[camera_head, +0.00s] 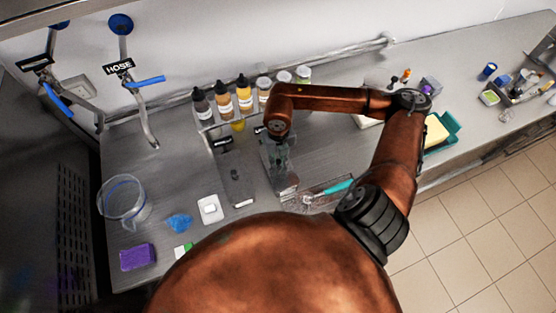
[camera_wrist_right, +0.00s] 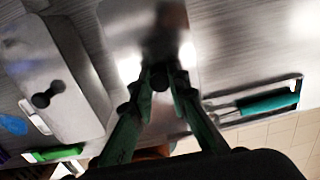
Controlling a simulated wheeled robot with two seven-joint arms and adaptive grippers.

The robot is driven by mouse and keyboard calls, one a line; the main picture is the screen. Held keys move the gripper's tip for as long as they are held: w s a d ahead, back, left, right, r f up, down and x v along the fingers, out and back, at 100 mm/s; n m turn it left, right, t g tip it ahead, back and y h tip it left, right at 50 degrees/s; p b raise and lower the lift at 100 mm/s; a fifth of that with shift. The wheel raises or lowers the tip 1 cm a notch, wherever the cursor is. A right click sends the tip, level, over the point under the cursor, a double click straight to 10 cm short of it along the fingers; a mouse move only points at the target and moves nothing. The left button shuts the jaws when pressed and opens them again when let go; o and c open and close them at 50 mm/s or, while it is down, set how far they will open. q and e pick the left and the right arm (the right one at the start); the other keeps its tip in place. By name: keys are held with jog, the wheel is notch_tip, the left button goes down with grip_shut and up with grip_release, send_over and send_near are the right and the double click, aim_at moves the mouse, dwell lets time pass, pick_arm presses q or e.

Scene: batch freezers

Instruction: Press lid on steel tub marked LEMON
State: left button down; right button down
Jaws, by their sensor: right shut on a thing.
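My right gripper (camera_head: 279,165) points down over the counter. In the right wrist view its two dark green fingers (camera_wrist_right: 160,80) are shut on the black knob (camera_wrist_right: 160,83) of a steel lid (camera_wrist_right: 118,40). My arm and gripper hide most of this lid in the head view, and I cannot tell whether it is seated on a tub. A lidded steel tub (camera_head: 236,182) with a black knob stands to its left; it also shows in the right wrist view (camera_wrist_right: 75,75). Dark labels sit behind the tubs, but I cannot read LEMON. My left gripper is not in view.
Several bottles (camera_head: 225,104) stand along the back. A teal-handled tool (camera_head: 338,187) lies close on the right. A clear jug (camera_head: 122,203), blue cloth (camera_head: 179,222), white object (camera_head: 210,208) and purple block (camera_head: 137,257) are on the left. A green tray (camera_head: 453,127) is farther right.

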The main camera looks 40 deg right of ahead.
jog(key=c, duration=1.8)
grip_release()
jog(key=shift+o, duration=0.2)
jog(key=o, duration=0.5)
jog(key=shift+c, duration=0.2)
jog(key=shift+r+p, duration=1.7)
jog(key=shift+r, duration=1.85)
jog(key=shift+c, duration=0.5)
